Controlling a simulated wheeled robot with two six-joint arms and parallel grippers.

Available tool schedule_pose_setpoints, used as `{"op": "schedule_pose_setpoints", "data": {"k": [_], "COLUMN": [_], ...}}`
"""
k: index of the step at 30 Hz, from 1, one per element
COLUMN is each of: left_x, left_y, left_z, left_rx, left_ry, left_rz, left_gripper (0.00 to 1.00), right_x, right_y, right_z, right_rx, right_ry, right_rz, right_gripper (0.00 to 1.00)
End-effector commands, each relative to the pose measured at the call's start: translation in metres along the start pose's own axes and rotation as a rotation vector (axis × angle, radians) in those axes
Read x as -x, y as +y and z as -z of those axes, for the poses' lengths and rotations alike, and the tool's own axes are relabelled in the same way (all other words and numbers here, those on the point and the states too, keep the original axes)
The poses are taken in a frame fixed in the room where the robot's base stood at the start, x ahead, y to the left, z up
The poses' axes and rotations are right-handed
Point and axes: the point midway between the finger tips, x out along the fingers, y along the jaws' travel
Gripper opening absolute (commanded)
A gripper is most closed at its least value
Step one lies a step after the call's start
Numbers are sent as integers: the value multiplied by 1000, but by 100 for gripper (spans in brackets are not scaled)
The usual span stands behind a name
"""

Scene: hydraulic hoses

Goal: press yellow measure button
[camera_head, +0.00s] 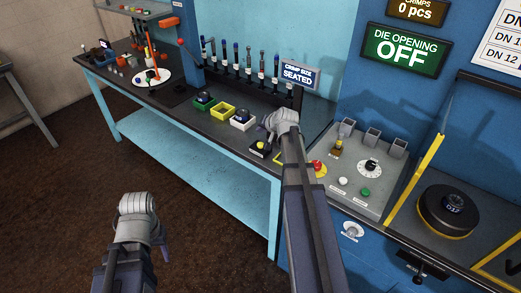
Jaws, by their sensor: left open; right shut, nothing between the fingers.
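A small dark box with a yellow top (259,147), which looks like the yellow measure button, sits near the front edge of the workbench, left of the control panel. My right gripper (268,136) is just above and beside it, pointing down, shut and empty. Whether its tips touch the button I cannot tell, as the wrist hides part of the area. My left gripper (163,246) is open and low in front of the bench, over the floor, away from the button; its fingers are mostly hidden behind the wrist.
A grey control panel (350,177) with a red button (317,166), a dial and smaller buttons lies to the right. Green, yellow and white trays (243,119) stand left of my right gripper. The "CRIMP SIZE SEATED" sign (299,74) stands behind. The brown floor in front is clear.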

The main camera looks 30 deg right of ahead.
Motion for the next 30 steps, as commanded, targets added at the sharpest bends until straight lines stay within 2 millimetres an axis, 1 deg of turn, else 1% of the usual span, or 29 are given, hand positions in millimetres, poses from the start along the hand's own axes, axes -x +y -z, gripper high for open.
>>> {"op": "schedule_pose_setpoints", "data": {"k": [1,3,6,9,12,30], "left_x": [-15,-25,-36,-43,-45,-44], "left_y": [1,2,4,4,4,4], "left_z": [1,2,2,2,3,3], "left_rx": [0,0,0,0,0,0], "left_ry": [0,0,0,0,0,0], "left_rz": [0,0,0,0,0,0], "left_gripper": [50,50,50,50,50,50], "right_x": [-11,-17,-25,-30,-32,-31], "right_y": [8,13,18,22,23,22], "right_z": [-8,-13,-18,-22,-23,-22], "right_rx": [0,0,0,0,0,0], "right_ry": [0,0,0,0,0,0], "right_rz": [0,0,0,0,0,0], "right_gripper": [0,0,0,0,0,0]}}
